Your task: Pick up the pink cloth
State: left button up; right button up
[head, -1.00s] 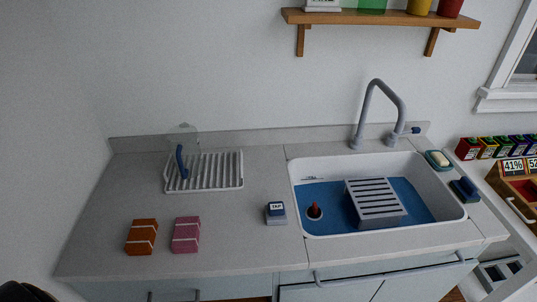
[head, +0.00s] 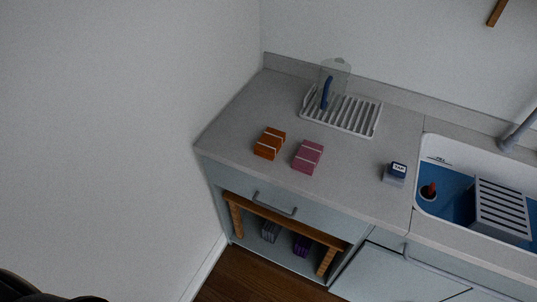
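The pink cloth (head: 308,156) lies folded on the grey countertop (head: 250,113), with a pale stripe across it. An orange folded cloth (head: 270,143) lies just to its left, apart from it. A dark rounded shape, perhaps part of me, shows at the bottom left corner, far from the cloth. Neither gripper can be made out in the head view.
A white drying rack (head: 352,127) with a clear, blue-handled item stands behind the cloths. A small blue-and-grey block (head: 395,173) sits to the right, before the sink (head: 462,153). Below are a drawer handle (head: 274,205) and an open shelf. A wall bounds the left.

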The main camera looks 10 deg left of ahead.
aim_at(307, 160)
jog(key=k+l+u, duration=0.1)
jog(key=l+u, duration=0.25)
jog(key=l, duration=0.15)
jog(key=k+l+u, duration=0.2)
jog(key=l+u, duration=0.15)
jog(key=k+l+u, duration=0.35)
jog(key=l, duration=0.2)
jog(key=k+l+u, duration=0.15)
jog(key=l+u, duration=0.2)
